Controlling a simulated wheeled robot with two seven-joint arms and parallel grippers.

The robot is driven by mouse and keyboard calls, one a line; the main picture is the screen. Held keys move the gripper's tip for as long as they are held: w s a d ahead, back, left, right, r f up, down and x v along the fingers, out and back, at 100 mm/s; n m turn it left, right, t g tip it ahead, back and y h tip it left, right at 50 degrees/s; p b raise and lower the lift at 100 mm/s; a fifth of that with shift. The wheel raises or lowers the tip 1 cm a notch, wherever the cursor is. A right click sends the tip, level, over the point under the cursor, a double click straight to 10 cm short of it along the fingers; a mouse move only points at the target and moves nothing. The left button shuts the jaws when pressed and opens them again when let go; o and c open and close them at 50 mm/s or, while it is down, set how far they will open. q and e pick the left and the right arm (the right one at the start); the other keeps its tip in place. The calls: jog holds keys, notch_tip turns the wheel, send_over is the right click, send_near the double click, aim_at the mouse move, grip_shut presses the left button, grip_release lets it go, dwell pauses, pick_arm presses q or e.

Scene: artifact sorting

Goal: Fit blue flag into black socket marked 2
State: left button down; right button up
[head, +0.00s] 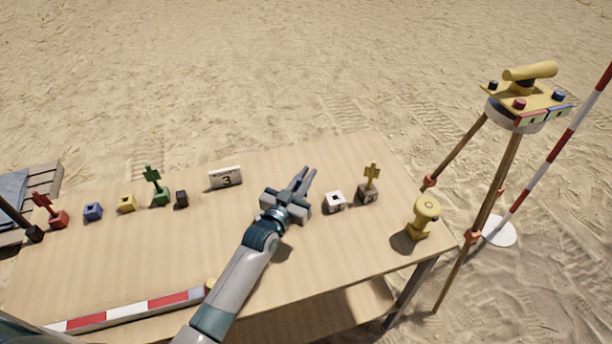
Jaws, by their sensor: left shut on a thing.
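My left gripper (308,178) reaches over the middle of the table, its fingers pointing up and right in the head view. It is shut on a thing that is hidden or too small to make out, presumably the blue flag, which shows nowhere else. A small black socket (181,198) sits left of the gripper, beside the green socket; no number on it is readable. A dark socket (368,196) at the right holds a yellow flag (372,174); its mark is unclear. A blue socket (93,211) stands empty at the left. My right gripper is out of view.
A white socket (334,202) is just right of the gripper. A card marked 3 (226,178) stands behind. Red (42,203) and green (153,178) flags stand in sockets; a yellow socket (127,203) is between. A yellow instrument (424,216) stands near the right edge.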

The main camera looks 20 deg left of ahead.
pick_arm(q)
jog(key=shift+f, duration=0.1)
jog(key=c, duration=1.7)
grip_release()
jog(key=shift+c, duration=0.2)
jog(key=shift+s, duration=0.1)
jog(key=shift+s+a+f, duration=0.1)
jog(key=shift+s, duration=0.45)
jog(key=s+a+b, duration=0.2)
jog(key=s+b, duration=0.1)
jog(key=s, duration=0.7)
jog(key=shift+s, duration=0.3)
